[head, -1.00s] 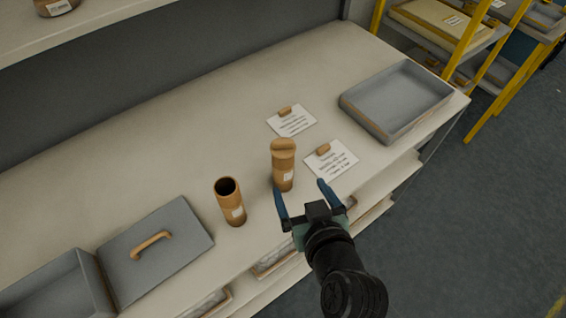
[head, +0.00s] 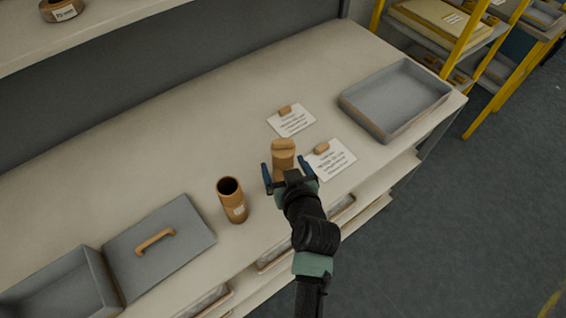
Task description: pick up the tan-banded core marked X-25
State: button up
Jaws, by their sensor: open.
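Two brown cylindrical cores stand upright on the pale worktop. The one with a closed, domed top (head: 283,150) is at mid-table, and its lower part and label are hidden behind my gripper. The other, an open-topped tube (head: 233,203), stands to its left with a small white label too small to read. I cannot tell which is marked X-25. My gripper (head: 286,168) is open at the closed-top core, which shows between its two blue fingers in the picture. Whether the fingers touch it I cannot tell.
Two paper cards with tan clips (head: 292,122) (head: 331,160) lie behind and right of the closed-top core. A grey tray (head: 395,100) is at far right. A grey lid (head: 160,252) with a tan handle and a grey bin (head: 62,290) are at left. The back worktop is clear.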

jog(key=shift+x, duration=0.85)
jog(key=c, duration=1.5)
